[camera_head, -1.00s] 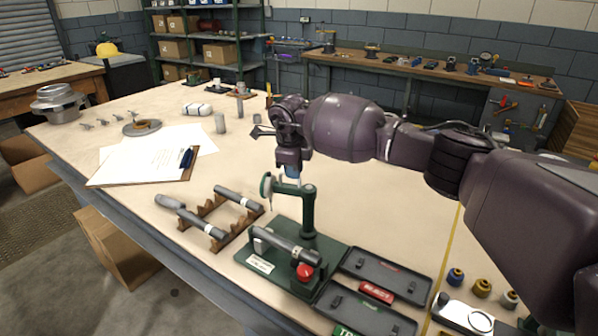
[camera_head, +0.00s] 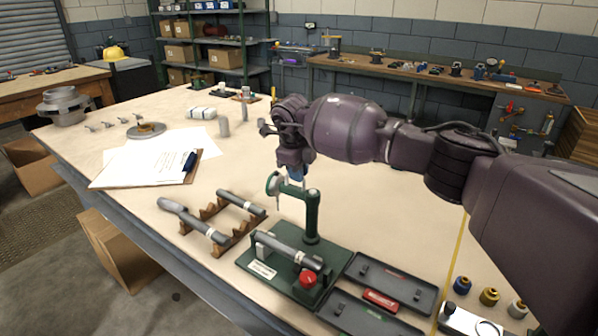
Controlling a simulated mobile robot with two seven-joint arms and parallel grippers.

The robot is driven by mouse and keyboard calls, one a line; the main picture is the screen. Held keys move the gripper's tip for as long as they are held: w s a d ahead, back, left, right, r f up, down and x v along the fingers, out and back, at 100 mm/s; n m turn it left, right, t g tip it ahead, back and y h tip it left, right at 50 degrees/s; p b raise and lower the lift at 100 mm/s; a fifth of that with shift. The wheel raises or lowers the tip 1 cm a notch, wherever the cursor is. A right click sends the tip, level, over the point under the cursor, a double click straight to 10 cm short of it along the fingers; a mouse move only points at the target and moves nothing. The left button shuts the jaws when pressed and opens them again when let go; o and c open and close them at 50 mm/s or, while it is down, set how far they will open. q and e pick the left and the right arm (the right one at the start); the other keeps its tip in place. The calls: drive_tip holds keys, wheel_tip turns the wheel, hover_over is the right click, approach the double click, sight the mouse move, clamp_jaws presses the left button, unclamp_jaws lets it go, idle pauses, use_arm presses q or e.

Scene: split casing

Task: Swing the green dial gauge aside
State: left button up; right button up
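The green dial gauge (camera_head: 273,184) sits on a green post (camera_head: 312,215) with a short arm, at the back of a green fixture base (camera_head: 257,267). A grey cylindrical part (camera_head: 289,249) lies across the fixture, with a red knob (camera_head: 308,279) at its front right. My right gripper (camera_head: 295,175) points down at the gauge's arm, just right of the dial. The fingertips are small and partly hidden, so I cannot tell whether they touch the arm or how far apart they are. My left gripper is out of view.
A wooden rack (camera_head: 217,247) with grey cylindrical parts stands left of the fixture. A clipboard (camera_head: 150,184) lies farther left. The table behind the gauge is mostly clear.

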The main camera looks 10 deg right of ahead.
drive_tip(key=o, duration=0.3)
drive_tip(key=shift+o, duration=0.2)
wheel_tip(320, 180, up, 11)
drive_tip(key=s+a, duration=0.1)
drive_tip(key=shift+s+a+f+p, duration=0.2)
drive_tip(key=shift+s+a+p, duration=0.05)
drive_tip(key=shift+s+p, duration=0.1)
